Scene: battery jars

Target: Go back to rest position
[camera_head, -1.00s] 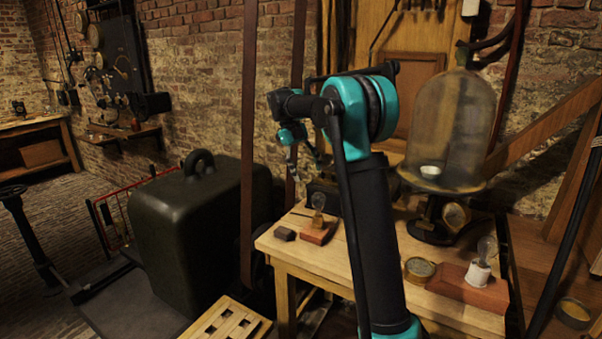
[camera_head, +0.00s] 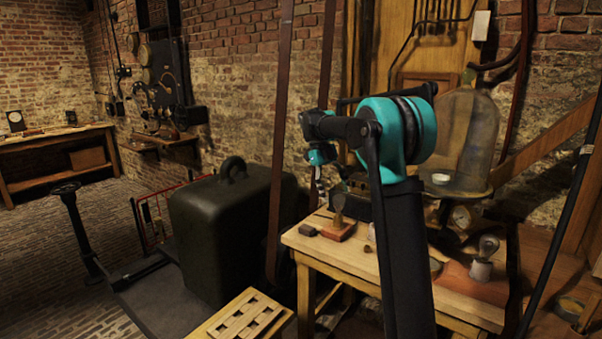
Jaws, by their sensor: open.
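My arm rises in teal and black in front of the wooden table (camera_head: 365,268). My gripper (camera_head: 319,188) hangs from the wrist at the arm's far end, pointing down. It is small in the view, with nothing seen in it. It appears above and left of a bulb on a wooden block (camera_head: 338,231), clear of the tabletop in the picture. A small dark block (camera_head: 308,230) lies left of that bulb. My arm partly hides the table's middle.
A large dark case (camera_head: 225,235) stands left of the table. A slotted wooden crate (camera_head: 245,318) is at front. Open brick floor (camera_head: 60,265) lies at left.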

